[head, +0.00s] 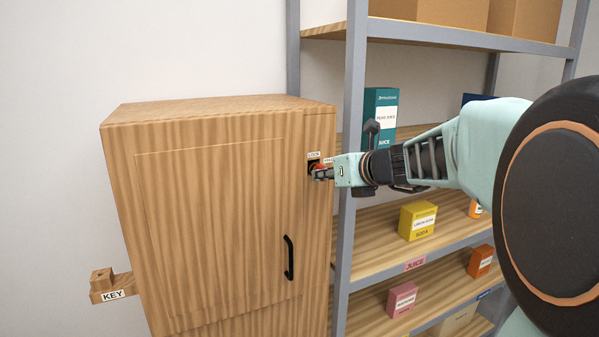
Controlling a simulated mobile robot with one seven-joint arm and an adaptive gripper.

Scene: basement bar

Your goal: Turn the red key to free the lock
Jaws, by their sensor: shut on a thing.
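A wooden cabinet (215,215) stands at the left with a black handle (289,257) on its closed door. A small lock plate (313,163) labelled LOCK is on the narrow strip right of the door. My gripper (319,174) reaches in from the right and is shut on the red key (318,167) right at the lock. Only a small red part of the key shows. The jaws cover the rest, so I cannot tell how deep it sits or how far it is turned.
An empty-looking wooden holder (110,288) labelled KEY is at the cabinet's left side. A grey-framed shelf (352,120) with juice and soda boxes, such as the yellow box (418,221), stands close behind my arm on the right.

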